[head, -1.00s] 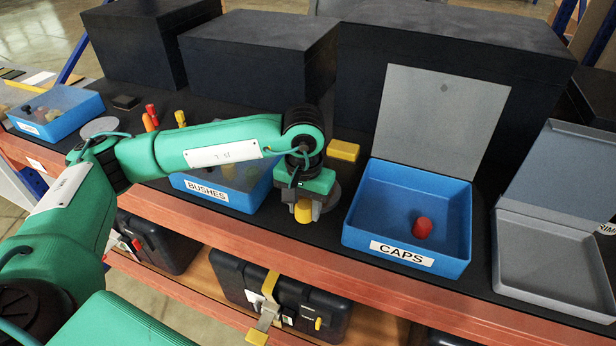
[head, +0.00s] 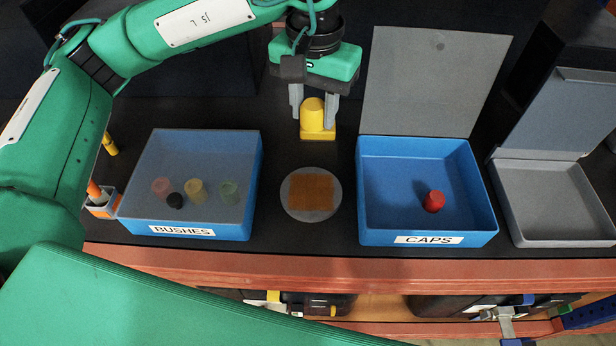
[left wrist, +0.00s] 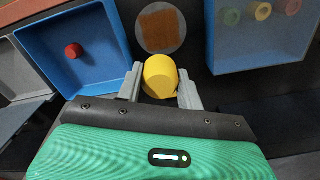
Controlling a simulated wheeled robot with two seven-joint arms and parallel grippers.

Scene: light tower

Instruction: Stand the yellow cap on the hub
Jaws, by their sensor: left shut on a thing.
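The yellow cap (head: 312,114) is upright between the fingers of my left gripper (head: 313,106), which is shut on it. It also shows between the fingers in the left wrist view (left wrist: 160,74). Nothing is marked as the hub. My right gripper is not in view.
A blue CAPS box (head: 487,210) stands open, with a red cap (head: 433,201) inside. The blue BUSHES box (head: 252,195) has a clear lid over several bushes. An open grey box (head: 565,237) stands at far right. Dark table is clear around the disc.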

